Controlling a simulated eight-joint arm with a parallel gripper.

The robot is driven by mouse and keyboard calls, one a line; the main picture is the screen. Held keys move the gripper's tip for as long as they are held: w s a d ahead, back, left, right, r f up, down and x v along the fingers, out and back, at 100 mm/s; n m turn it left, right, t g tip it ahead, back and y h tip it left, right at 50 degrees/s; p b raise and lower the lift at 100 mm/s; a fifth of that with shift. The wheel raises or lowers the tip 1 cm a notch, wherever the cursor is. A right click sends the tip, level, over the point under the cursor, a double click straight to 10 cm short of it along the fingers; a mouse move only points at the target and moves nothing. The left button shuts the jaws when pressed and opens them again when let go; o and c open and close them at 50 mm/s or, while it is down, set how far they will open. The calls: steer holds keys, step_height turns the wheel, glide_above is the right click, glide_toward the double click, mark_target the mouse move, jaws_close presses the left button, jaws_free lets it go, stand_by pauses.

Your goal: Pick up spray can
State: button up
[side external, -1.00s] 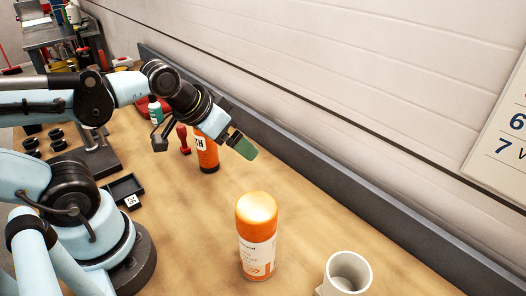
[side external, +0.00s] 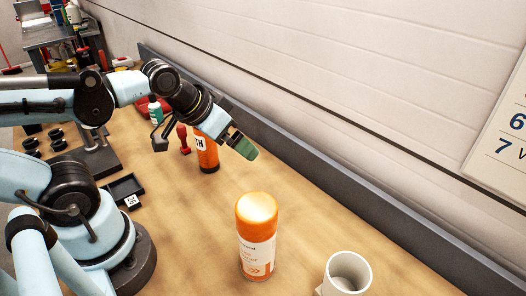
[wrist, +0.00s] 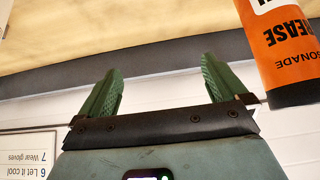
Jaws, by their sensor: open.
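A spray can (side external: 257,238) with an orange cap and a white and orange label stands upright on the wooden bench, in the front middle of the side view. My gripper (side external: 243,147) is above the bench, behind the can and well apart from it. In the wrist view its two green fingers (wrist: 156,88) are spread with nothing between them. The spray can cannot be made out for certain in the wrist view.
An orange grease container (side external: 207,153) stands just beside my gripper; it fills the upper right of the wrist view (wrist: 284,50). A white mug (side external: 347,274) stands right of the can. A red-handled stamp (side external: 183,138) and a small black tray (side external: 124,189) are to the left. A grey backboard (side external: 330,178) runs behind.

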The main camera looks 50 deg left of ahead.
steer(key=n, duration=0.1)
steer(key=n+g+h, duration=0.5)
steer(key=n+h, duration=0.8)
steer(key=n, duration=0.6)
glide_toward(240, 196)
steer(key=x, duration=0.9)
steer(key=shift+d+f, duration=0.1)
steer(key=shift+d, duration=0.15)
steer(key=shift+r+x, duration=0.15)
steer(key=shift+x, duration=0.75)
steer(key=shift+r+x, duration=0.15)
steer(key=shift+x, duration=1.75)
steer(key=shift+w, duration=0.15)
